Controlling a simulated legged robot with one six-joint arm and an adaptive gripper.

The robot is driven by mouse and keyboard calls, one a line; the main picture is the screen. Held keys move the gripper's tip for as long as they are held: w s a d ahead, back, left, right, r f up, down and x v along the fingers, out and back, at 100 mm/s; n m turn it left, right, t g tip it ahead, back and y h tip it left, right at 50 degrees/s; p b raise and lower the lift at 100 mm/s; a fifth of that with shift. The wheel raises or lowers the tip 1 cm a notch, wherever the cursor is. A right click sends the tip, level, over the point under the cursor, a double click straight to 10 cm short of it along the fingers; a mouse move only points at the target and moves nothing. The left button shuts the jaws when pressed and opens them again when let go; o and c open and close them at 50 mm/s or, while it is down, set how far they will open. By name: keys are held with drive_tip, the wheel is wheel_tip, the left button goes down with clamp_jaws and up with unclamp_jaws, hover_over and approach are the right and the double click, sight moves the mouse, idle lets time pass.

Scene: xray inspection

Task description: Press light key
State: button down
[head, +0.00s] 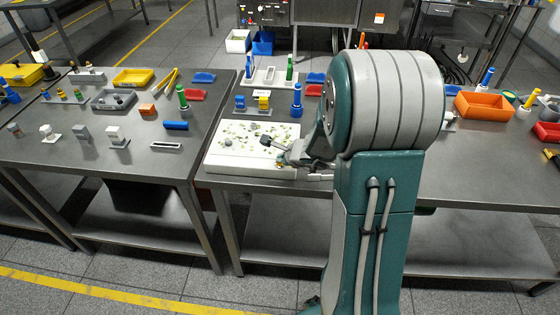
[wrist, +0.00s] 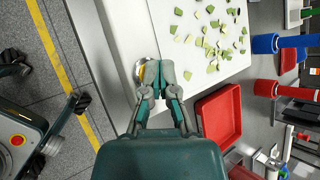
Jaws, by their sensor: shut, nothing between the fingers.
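A white light box (head: 225,163) with scattered green pieces lies on the middle table. It also fills the upper middle of the wrist view (wrist: 172,30). In the wrist view, a small round metallic part with some yellow (wrist: 139,72) sits at its front rim, just left of my fingertips; it may be the light key, but I cannot tell. My gripper (wrist: 160,74) is shut and empty, over the front strip of the light box. Whether it touches is unclear. In the head view my gripper (head: 283,159) is at the box's right front corner, partly hidden by my arm.
A red tray (wrist: 219,117) lies right of my gripper in the wrist view. Blue and green bottles and a white rack (head: 269,77) stand behind the light box. An orange bin (head: 483,107) is on the right. The left table (head: 100,155) holds many small parts.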

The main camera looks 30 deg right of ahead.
idle(0.4)
drive_tip(key=shift+r, duration=3.35)
